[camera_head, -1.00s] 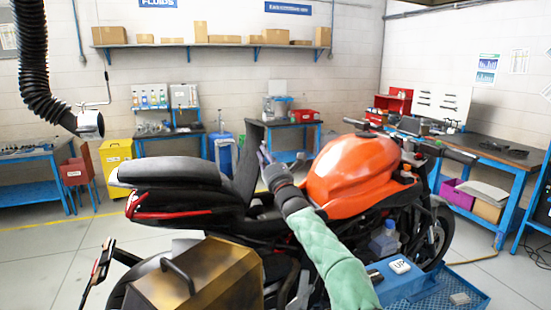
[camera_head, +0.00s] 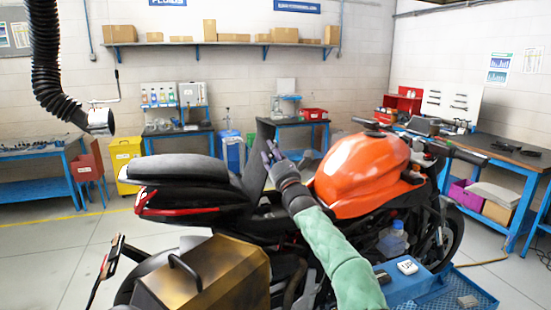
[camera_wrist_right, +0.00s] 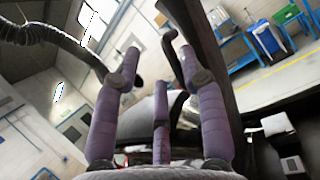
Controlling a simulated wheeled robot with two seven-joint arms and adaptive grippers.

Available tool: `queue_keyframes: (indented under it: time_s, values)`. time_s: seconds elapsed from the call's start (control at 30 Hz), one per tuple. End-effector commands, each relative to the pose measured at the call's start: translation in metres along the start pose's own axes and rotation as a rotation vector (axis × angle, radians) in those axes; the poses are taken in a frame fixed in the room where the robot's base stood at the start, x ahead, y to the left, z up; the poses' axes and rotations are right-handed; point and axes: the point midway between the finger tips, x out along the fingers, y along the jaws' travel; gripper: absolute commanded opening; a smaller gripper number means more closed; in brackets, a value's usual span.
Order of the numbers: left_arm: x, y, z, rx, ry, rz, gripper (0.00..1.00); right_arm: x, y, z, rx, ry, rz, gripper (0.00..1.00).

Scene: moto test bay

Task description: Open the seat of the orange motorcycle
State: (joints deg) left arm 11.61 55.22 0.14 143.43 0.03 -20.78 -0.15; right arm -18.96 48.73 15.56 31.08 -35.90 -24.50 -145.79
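The orange motorcycle (camera_head: 360,172) stands side-on in the head view, its tank to the right and its tail to the left. Its black front seat (camera_head: 256,158) is raised and stands steeply between the rear seat (camera_head: 172,170) and the tank. My right gripper (camera_head: 270,152) is close to the seat's upper part, on the tank side. In the right wrist view its purple fingers (camera_wrist_right: 160,85) are spread, with nothing gripped between them. A dark slab (camera_wrist_right: 215,60), probably the seat, runs beside the right finger; contact cannot be told. My left gripper is not in view.
A brown-black case (camera_head: 215,275) with a handle is in front of the motorcycle's rear. A blue tray (camera_head: 450,290) with small items is at the lower right. Workbenches (camera_head: 490,150) line the walls. Clear floor (camera_head: 70,240) lies to the left.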

Motion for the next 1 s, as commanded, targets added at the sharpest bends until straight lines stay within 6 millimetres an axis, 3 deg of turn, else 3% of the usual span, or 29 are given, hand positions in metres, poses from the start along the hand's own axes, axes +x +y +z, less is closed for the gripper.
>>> queue_keyframes:
  time_s: [0.37, 1.0]
  values:
    - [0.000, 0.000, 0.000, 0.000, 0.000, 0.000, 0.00, -0.020, 0.000, 0.001, 0.001, 0.001, 0.000, 0.41]
    - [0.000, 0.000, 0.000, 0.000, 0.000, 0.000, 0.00, -0.083, 0.000, 0.003, 0.000, -0.002, 0.000, 0.41]
